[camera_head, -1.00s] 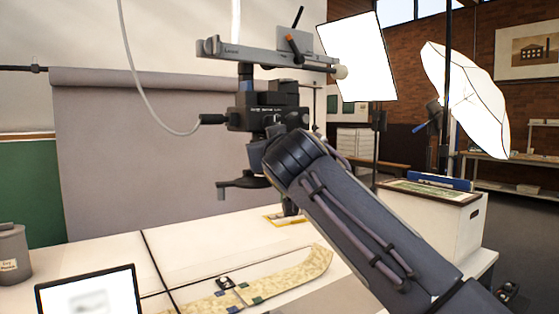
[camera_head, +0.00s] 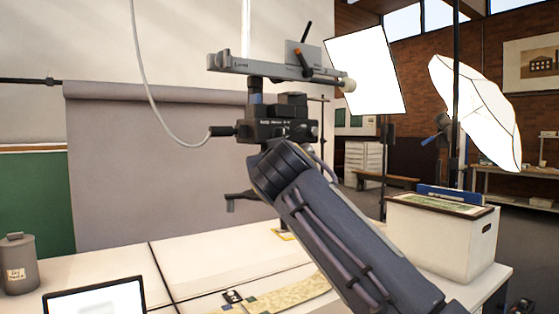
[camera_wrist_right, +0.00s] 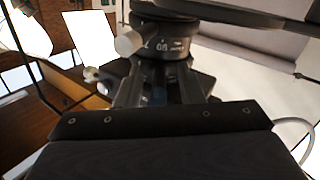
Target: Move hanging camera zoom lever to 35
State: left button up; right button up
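The hanging camera (camera_head: 282,130) is a black body under a silver rail (camera_head: 265,66), with a cable at its left. In the right wrist view its lens ring (camera_wrist_right: 170,48) has white printed numbers, tilted and hard to read. A pale round knob (camera_wrist_right: 128,42), which looks like the zoom lever, sticks out at the ring's left side. My right gripper (camera_wrist_right: 162,80) is just below the ring, its two fingers apart with a gap between them. The knob is above the left finger; I cannot tell whether they touch. In the head view my right wrist hides the gripper and lens underside. My left gripper is not in view.
Below is a white table with a patterned strip (camera_head: 290,295), a laptop-like screen (camera_head: 95,297) and a grey canister (camera_head: 17,264). A white box (camera_head: 440,240) stands at the right. Two lit softboxes (camera_head: 366,75) are behind. The table's middle left is clear.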

jog(key=s+b, duration=0.2)
jog(key=s, duration=0.5)
jog(key=shift+s+a, duration=0.2)
jog(key=shift+s, duration=0.2)
jog(key=s+d+f+g+y, duration=0.1)
jog(key=s+d+f+g, duration=0.15)
jog(key=d+f, duration=0.7)
jog(key=s+d+f+g, duration=0.2)
jog(key=d+f+g, duration=0.2)
jog(key=d+f, duration=0.55)
jog(key=s+a+f+m+g+y, duration=0.2)
jog(key=s+f+g, duration=0.1)
jog(key=s+f, duration=1.1)
jog(key=s+a+f+m+g+y, duration=0.1)
jog(key=s+a+f+g+y, duration=0.15)
jog(key=s+f, duration=1.15)
notch_tip(320, 180, up, 21)
jog(key=w+p, duration=0.2)
jog(key=p, duration=2)
jog(key=shift+w+d+f+h, duration=0.2)
jog(key=shift+w+d+h, duration=0.15)
jog(key=shift+d, duration=0.05)
